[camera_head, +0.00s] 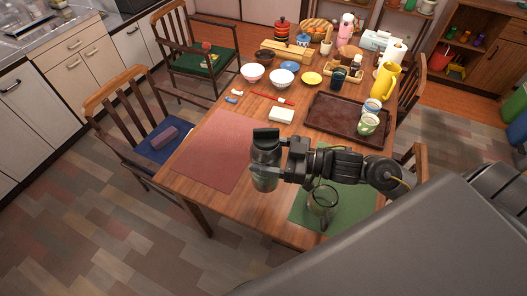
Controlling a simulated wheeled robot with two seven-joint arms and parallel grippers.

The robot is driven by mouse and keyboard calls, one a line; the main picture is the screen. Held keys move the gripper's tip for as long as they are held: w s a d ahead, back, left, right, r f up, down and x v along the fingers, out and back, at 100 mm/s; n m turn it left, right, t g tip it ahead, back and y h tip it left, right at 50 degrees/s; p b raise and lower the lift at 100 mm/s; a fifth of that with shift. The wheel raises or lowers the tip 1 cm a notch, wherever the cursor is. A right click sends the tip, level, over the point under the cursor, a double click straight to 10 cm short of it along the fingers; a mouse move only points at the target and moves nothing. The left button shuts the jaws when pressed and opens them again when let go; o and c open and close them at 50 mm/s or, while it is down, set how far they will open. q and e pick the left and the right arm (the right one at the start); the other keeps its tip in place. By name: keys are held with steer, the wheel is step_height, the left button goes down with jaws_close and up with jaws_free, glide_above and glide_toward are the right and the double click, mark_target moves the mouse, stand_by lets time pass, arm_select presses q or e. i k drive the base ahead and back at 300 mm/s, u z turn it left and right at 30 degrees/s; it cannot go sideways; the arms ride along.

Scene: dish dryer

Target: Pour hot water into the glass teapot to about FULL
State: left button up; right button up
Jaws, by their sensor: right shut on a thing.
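The glass teapot (318,205) stands on the green mat at the near right of the table, partly hidden behind my right arm. My right gripper (283,160) is shut on a dark grey flask-like vessel (265,178) with a black top. It holds the vessel roughly upright to the left of the teapot, apart from it. No stream of water shows. The water level in the teapot is too small to tell. My left gripper is not in view.
A red mat (210,150) lies bare at left. A brown tray (335,118) with cups (368,124) at its right end lies behind my arm. A yellow jug (386,80), bowls (283,77) and a white block (281,115) stand farther back. Chairs (150,125) flank the table.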

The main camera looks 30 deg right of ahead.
mark_target(323, 203)
steer(key=z, duration=1.1)
